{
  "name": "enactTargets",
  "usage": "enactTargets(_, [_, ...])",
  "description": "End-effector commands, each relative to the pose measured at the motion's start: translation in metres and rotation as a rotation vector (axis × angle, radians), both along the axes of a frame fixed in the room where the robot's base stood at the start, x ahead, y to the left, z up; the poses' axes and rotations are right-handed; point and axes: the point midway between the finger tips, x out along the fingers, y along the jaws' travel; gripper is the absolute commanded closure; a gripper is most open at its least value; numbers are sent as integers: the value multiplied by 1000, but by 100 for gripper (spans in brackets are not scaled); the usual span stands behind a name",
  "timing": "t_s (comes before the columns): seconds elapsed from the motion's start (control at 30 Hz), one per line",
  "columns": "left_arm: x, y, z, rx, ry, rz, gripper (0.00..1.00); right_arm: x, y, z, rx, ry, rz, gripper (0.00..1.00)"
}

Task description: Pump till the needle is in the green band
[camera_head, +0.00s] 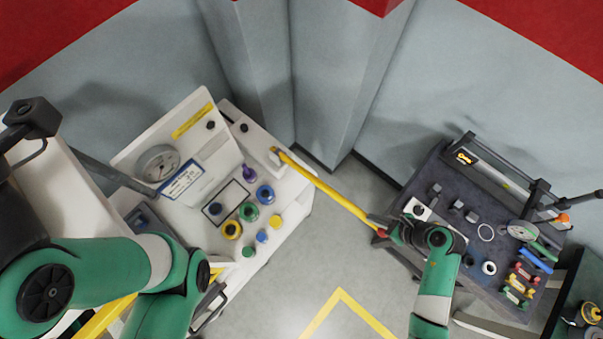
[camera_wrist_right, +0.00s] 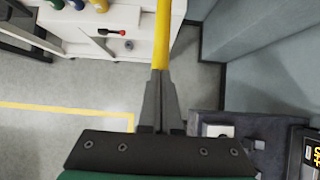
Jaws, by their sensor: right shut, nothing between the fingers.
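The pressure gauge (camera_head: 158,162) is a round grey dial on the white test bench, at left in the head view. Its needle and green band are too small to read. The long yellow pump lever (camera_head: 325,188) sticks out from the bench toward the right, with a red part near its outer end. My right gripper (camera_head: 381,232) is at that end, shut with nothing between its fingers. In the right wrist view the lever (camera_wrist_right: 162,40) runs straight ahead from the closed fingertips (camera_wrist_right: 159,72); I cannot tell whether they touch. My left arm is at lower left; its gripper does not show.
Several coloured knobs and caps stand on the white bench (camera_head: 290,205). A dark worktable (camera_head: 455,240) at right holds small metal parts, rings and coloured tools. Grey wall panels (camera_head: 330,75) stand behind. The floor between the two, with a yellow line (camera_head: 340,292), is clear.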

Motion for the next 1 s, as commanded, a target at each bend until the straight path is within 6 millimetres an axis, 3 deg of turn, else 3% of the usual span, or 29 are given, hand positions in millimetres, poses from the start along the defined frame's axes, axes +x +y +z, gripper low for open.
enactTargets(0.5, [0, 0, -79, 0, 0, 0, 100, -3, -3, -106, 0, 2, -2, 100])
enactTargets(0.67, [0, 0, -98, 0, 0, 0, 100, -4, -4, -132, 0, 1, -1, 100])
enactTargets(0.77, [0, 0, -100, 0, 0, 0, 100, -4, -4, -136, 0, 1, -1, 100])
enactTargets(0.87, [0, 0, -88, 0, 0, 0, 100, -4, -4, -124, 0, 1, -1, 100])
enactTargets(1.0, [0, 0, -47, 0, -1, 0, 100, -3, -3, -85, 0, 2, 0, 100])
